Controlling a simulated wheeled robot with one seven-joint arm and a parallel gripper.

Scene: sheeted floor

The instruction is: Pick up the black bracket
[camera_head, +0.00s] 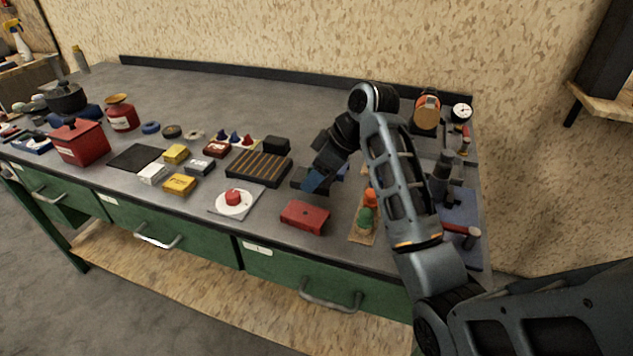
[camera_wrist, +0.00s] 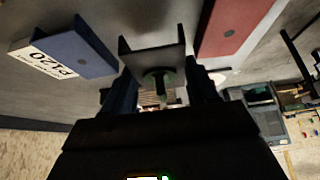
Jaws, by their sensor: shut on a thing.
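The black bracket (camera_wrist: 150,58) is a dark, angled piece with upturned ends, seen between the fingers of my gripper (camera_wrist: 162,88) in the wrist view. My gripper is shut on it. In the head view my gripper (camera_head: 312,182) points down over the right part of the bench, and the bracket (camera_head: 298,178) shows only as a small dark shape beside the blue fingertip. My fingers and wrist hide much of it. I cannot tell whether it touches the bench top.
A red box (camera_head: 305,216) lies close in front of my gripper. A blue block labelled P120 (camera_wrist: 75,48) is close by in the wrist view. A black slotted tray (camera_head: 258,168) is left of my gripper, and a board with orange and green pieces (camera_head: 361,234) is to the right.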

